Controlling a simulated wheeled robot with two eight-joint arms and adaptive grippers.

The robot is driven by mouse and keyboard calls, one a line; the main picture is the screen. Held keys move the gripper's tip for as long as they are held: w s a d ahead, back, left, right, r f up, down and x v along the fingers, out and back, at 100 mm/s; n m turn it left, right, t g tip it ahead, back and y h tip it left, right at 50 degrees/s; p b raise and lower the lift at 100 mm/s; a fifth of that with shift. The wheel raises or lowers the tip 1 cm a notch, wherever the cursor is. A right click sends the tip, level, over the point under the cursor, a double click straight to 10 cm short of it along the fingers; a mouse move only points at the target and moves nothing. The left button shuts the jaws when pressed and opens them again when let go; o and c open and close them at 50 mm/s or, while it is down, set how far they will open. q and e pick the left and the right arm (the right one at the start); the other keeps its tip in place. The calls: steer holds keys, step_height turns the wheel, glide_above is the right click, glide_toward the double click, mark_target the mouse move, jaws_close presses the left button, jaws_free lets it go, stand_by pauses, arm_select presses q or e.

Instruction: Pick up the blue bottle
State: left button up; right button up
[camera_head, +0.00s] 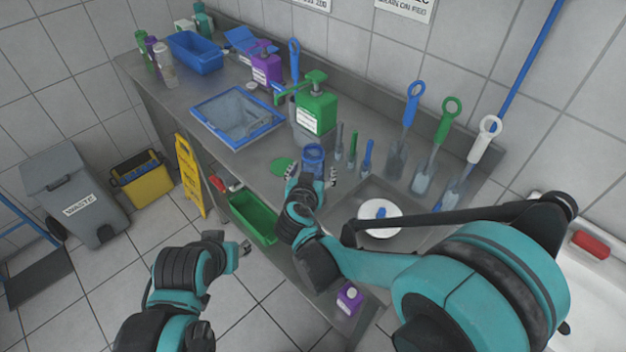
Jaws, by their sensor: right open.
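My left gripper (240,249) is low over the floor, off the counter's front edge and away from the bottle. Its fingers are too small to tell whether they are open.
Small brushes (352,150) and long-handled tools stand to the right. A blue-rimmed tray (238,117) lies at left. A white round item (379,219) is in the sink area.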

steer(key=shift+s+r, duration=0.1)
steer(key=shift+c, duration=0.7)
steer(key=c, duration=1.1)
steer(key=shift+r, duration=0.1)
